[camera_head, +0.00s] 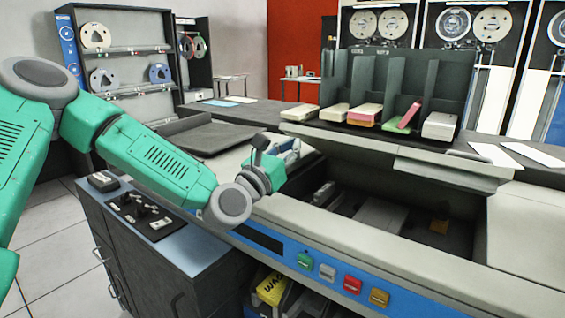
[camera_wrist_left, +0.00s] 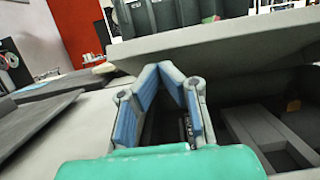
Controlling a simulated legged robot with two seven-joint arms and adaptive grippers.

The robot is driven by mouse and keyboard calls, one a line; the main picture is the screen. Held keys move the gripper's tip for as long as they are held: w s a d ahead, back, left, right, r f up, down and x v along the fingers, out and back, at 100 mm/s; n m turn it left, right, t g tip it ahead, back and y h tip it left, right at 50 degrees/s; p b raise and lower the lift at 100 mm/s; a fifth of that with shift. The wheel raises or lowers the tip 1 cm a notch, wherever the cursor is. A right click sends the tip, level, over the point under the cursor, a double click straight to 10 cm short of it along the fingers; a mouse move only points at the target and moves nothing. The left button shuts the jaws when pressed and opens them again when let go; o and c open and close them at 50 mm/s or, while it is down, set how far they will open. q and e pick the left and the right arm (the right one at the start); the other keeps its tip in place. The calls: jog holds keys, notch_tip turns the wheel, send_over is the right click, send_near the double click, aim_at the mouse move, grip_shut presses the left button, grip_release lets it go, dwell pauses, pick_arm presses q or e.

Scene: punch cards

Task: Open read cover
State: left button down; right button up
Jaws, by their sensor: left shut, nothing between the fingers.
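The read cover (camera_head: 400,160) is a long grey panel on the card machine. It stands raised and tilted above an open dark bay (camera_head: 385,205). The wrist view shows the cover (camera_wrist_left: 235,42) slanting up to the right, with the bay (camera_wrist_left: 240,125) below it. My left gripper (camera_head: 291,150) is at the left end of the bay, partly hidden behind my wrist in the head view. In the wrist view its blue-padded fingers (camera_wrist_left: 168,70) are shut and empty, close to the cover's lower left edge. I cannot tell whether they touch it. My right gripper is out of view.
A dark rack with card decks (camera_head: 400,100) stands behind the cover. A dark tray (camera_head: 205,137) lies to the left, and a side cabinet (camera_head: 165,240) stands at the front left.

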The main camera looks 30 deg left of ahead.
pick_arm(q)
jog(key=shift+w+d+r, duration=0.2)
jog(key=shift+d+r, duration=0.1)
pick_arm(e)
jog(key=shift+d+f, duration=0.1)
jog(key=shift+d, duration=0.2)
pick_arm(q)
jog(key=shift+a, duration=0.15)
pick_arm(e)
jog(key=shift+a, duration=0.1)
